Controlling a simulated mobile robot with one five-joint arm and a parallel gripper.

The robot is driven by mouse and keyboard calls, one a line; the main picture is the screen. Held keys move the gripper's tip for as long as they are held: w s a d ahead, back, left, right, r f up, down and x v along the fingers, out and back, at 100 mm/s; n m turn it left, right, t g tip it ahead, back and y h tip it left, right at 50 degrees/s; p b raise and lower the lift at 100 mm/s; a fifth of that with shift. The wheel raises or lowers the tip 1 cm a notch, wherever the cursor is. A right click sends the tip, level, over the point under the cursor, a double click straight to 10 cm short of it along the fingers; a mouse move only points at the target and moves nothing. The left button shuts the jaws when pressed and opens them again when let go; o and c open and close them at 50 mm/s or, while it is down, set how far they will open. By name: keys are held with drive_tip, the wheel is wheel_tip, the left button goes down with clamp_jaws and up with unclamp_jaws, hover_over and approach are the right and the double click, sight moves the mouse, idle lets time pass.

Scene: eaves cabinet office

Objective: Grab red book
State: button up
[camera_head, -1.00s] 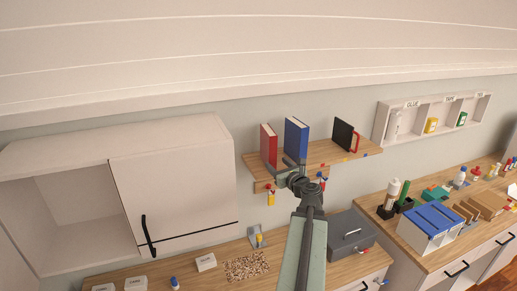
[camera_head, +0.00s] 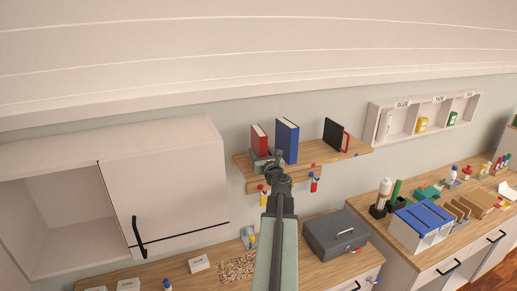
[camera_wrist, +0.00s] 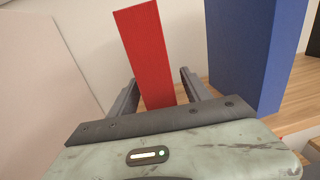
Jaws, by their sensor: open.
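The red book (camera_head: 259,138) stands upright at the left end of the wooden wall shelf, and its lower part is hidden behind my gripper in the head view. In the wrist view the red book (camera_wrist: 146,55) leans slightly in the picture and its base lies between my open fingers. My gripper (camera_wrist: 157,88) is open, with one finger on each side of the book. Gaps show between the book and both fingers, the right gap being wider. My gripper also shows in the head view (camera_head: 265,158) at the shelf's front.
A blue book (camera_head: 287,141) stands close to the right of the red book, also right of my gripper in the wrist view (camera_wrist: 252,50). A black book (camera_head: 334,134) and red bookend are farther right on the shelf (camera_head: 312,157). A white cabinet (camera_head: 165,185) is at left.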

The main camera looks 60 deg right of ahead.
drive_tip(key=x, duration=0.3)
drive_tip(key=shift+s+a, duration=0.15)
clamp_jaws()
